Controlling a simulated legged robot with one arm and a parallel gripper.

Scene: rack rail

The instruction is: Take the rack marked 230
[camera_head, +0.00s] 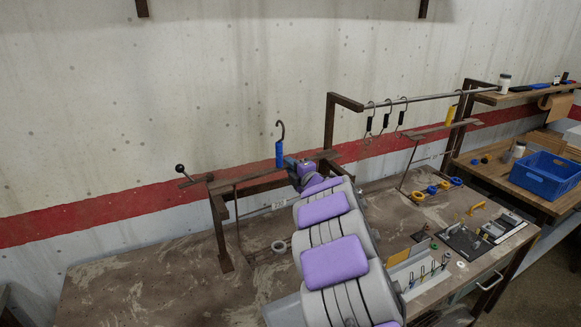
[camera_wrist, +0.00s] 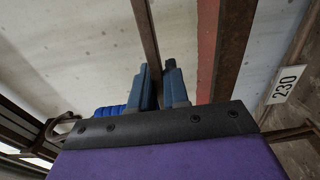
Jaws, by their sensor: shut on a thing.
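A white tag marked 230 (camera_wrist: 285,84) shows at the right of the wrist view, and a small white tag (camera_head: 279,204) shows in the head view. It is on the low brown metal rack (camera_head: 222,232) at the left of the bench. The exact grip is partly hidden.
A taller frame's rail (camera_head: 430,97) carries several hooks, one with a yellow handle (camera_head: 450,114). A lever with a black knob (camera_head: 181,169) stands left of the rack. Rings (camera_head: 432,190), tools and a blue crate (camera_head: 545,173) lie to the right. The bench's left is mostly clear.

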